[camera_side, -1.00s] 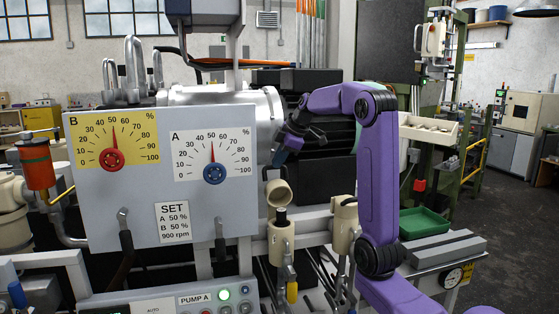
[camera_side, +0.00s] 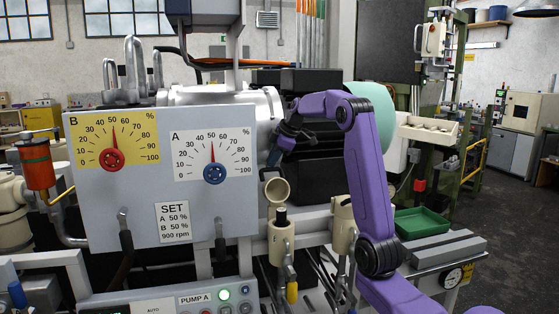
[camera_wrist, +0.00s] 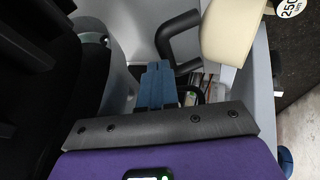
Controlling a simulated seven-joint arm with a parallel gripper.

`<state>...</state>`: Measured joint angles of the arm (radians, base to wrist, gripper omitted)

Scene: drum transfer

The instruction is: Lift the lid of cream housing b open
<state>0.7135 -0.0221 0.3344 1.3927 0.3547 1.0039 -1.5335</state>
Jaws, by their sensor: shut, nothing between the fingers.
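A cream housing (camera_side: 281,236) stands in the side view below the grey dial panel's right edge, with its dark top exposed. Its round cream lid (camera_side: 277,190) is tipped up above it, its hollow side facing the camera. A second cream housing (camera_side: 342,215) stands to the right, partly hidden by my arm. I cannot read which one is b. My gripper (camera_side: 274,156) is up and left of the arm's bend, above the raised lid and apart from it. In the wrist view its blue fingers (camera_wrist: 156,86) are together and empty. A cream part (camera_wrist: 232,32) shows at upper right there.
The grey dial panel (camera_side: 150,228) stands left of the gripper. Dark machinery (camera_side: 318,180) is close behind it. In the wrist view a bent dark bar (camera_wrist: 166,40) lies just past the fingers. A green tray (camera_side: 421,222) sits at right.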

